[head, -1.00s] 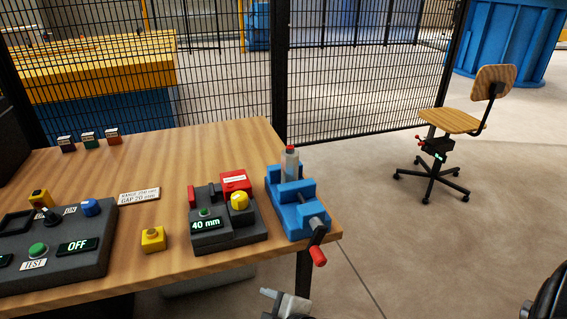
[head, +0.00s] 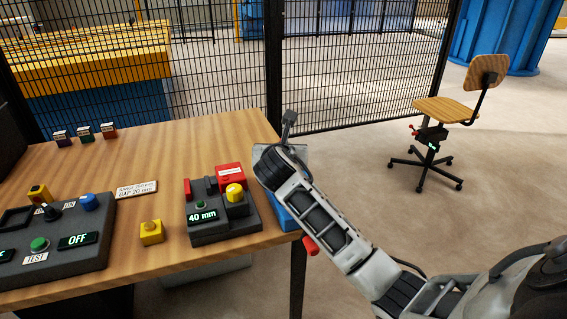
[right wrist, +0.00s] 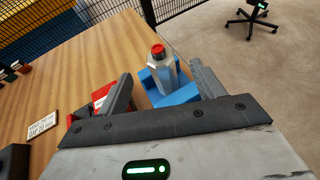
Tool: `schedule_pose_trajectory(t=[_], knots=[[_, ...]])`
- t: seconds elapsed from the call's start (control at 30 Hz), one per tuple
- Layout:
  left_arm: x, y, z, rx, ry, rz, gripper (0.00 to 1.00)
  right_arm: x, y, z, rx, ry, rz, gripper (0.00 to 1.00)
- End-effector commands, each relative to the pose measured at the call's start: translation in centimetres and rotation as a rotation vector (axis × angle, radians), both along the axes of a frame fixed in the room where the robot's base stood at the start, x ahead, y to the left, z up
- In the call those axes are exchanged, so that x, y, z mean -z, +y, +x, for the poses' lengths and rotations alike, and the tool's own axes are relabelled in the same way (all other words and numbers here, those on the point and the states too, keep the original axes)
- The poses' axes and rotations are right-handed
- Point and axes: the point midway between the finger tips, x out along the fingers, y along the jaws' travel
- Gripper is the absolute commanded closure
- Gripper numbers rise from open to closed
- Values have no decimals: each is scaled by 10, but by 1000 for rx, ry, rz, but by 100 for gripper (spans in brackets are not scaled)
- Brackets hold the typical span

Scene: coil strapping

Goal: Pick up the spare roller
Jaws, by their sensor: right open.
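A pale grey roller with a red cap (right wrist: 161,70) stands upright in the blue vise (right wrist: 178,97) at the table's right end. My right gripper (right wrist: 160,72) is open, with one finger on each side of the roller in the right wrist view. I cannot tell whether either finger touches it. In the head view my right arm hides the roller and most of the vise, leaving a blue strip (head: 287,218) in sight. My left gripper is not in view.
Left of the vise is a dark unit (head: 222,220) with a 40 mm display and a red block. A small yellow block (head: 151,232) and a control panel (head: 60,260) are further left. A mesh fence (head: 200,80) stands behind the wooden table (head: 170,160).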

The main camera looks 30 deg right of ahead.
Motion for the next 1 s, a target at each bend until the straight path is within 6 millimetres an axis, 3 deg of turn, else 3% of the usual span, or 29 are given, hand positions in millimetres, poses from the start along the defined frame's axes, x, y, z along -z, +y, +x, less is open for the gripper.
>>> schedule_pose_trajectory(t=[0.2, 0.47, 0.7, 1.0], knots=[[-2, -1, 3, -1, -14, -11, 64, 16, -21, 30, 2, 0, 2, 33], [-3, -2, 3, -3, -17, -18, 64, 24, -31, 43, 0, 0, 3, 33], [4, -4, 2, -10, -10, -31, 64, 40, -49, 68, 1, -1, 3, 33], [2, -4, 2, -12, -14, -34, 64, 42, -53, 75, -1, -2, 2, 33]])
